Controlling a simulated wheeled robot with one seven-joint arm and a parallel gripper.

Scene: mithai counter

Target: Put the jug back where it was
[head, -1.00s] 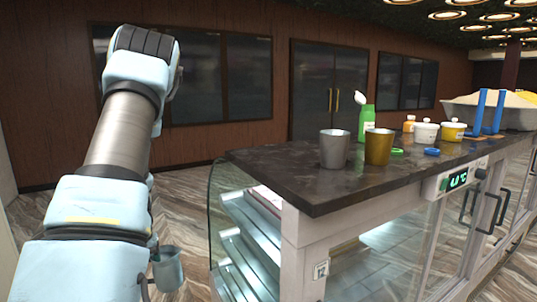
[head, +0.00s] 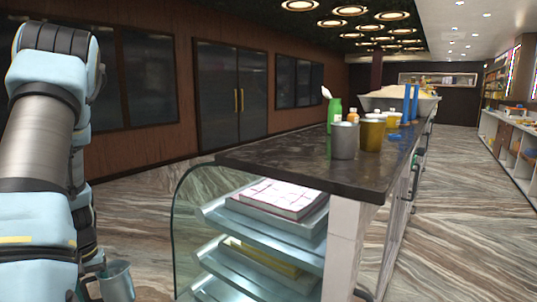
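A grey metal jug (head: 118,281) is at the lower left of the head view, beside my arm and above the floor, with nothing seen under it. It looks about upright, and its lower part is cut off by the frame edge. My gripper (head: 93,268) is at the jug's left, by its handle, mostly hidden behind my arm. The fingertips do not show clearly, but the jug hangs at the arm's end and moves with it, so the gripper appears shut on it.
The dark counter top (head: 265,156) holds a steel cup (head: 345,141), a brass cup (head: 372,135), a green bottle (head: 334,110) and blue posts (head: 410,103). Below is a glass case with trays and a white box (head: 283,199). Open striped floor lies left and right of the counter.

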